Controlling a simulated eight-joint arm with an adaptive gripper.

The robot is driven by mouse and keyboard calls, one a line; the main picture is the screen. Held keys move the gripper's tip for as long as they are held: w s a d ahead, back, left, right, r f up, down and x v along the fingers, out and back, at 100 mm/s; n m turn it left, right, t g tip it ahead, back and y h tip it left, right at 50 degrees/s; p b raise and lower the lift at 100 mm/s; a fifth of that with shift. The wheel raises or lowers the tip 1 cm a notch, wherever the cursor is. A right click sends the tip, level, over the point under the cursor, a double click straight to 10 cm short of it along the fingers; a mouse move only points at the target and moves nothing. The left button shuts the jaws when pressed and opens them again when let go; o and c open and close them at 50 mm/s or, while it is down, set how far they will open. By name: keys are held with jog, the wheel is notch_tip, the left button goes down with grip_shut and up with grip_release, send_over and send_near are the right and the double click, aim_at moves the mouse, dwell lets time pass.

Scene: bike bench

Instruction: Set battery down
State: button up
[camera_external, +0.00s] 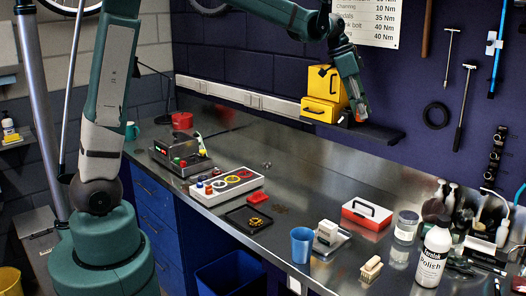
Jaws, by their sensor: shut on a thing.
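Two yellow boxes (322,108) stand on the shelf close to my gripper's left. Tools hang on the wall to the right. The steel bench (285,170) below holds a button panel (227,185), a blue cup (302,244), a red box (367,213) and a Polish bottle (433,258).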

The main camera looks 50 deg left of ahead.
jog(key=w+d+n+t+y, duration=0.1)
jog(key=w+d+n, duration=0.3)
jog(key=d, duration=0.4)
jog(key=w+d+n+t+y, duration=0.15)
jog(key=w+d+n, duration=0.25)
jog(key=d, duration=0.4)
notch_tip(320, 180, down, 14)
jog(key=shift+s+d+f+g+p, duration=0.15)
jog(key=shift+d+f+g+p, duration=0.1)
jog(key=shift+d+g+p, duration=0.2)
notch_tip(320, 180, down, 14)
dwell(0.4)
jog(key=shift+f, duration=2)
jog(key=shift+f, duration=0.15)
